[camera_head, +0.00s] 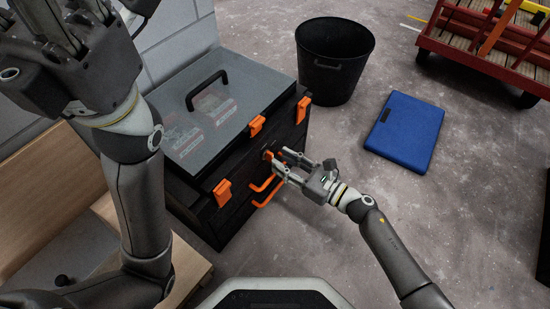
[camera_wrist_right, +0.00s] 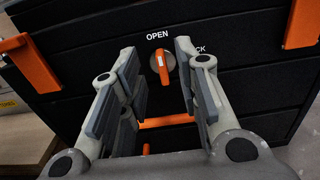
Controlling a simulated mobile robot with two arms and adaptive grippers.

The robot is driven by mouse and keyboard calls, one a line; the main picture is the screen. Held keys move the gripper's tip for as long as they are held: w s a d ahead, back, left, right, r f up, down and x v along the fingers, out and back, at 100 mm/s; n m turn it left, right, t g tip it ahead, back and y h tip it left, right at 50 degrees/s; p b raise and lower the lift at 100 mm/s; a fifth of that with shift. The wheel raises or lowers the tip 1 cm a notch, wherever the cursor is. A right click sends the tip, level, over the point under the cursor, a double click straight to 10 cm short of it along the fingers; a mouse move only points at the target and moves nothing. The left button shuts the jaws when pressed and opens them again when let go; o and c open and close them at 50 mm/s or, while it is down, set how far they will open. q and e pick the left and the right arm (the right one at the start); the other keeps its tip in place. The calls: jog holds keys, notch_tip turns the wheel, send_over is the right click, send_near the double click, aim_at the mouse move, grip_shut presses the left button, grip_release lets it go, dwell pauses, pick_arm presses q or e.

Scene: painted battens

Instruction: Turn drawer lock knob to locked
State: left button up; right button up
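The drawer lock knob (camera_wrist_right: 163,65) is orange on a light round base in the black front of the toolbox (camera_head: 235,165). In the right wrist view its grip stands nearly upright, below the word OPEN; the other word, at right, is partly hidden and ends in CK. My right gripper (camera_head: 277,163) is in front of the knob. Its fingers are apart, one on each side of the knob (camera_wrist_right: 157,55), with gaps visible, and it holds nothing. My left gripper (camera_head: 60,50) is raised at the upper left, away from the toolbox; its fingertips are cut off or unclear.
Orange latches (camera_head: 222,192) and orange drawer handles (camera_head: 266,190) are on the toolbox front. A black bin (camera_head: 335,75) stands behind, a blue case (camera_head: 405,130) lies on the floor, and a red cart (camera_head: 480,50) is at upper right.

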aim_at(273, 156)
jog(key=shift+b+x, duration=0.3)
jog(key=shift+x, duration=1.55)
grip_shut()
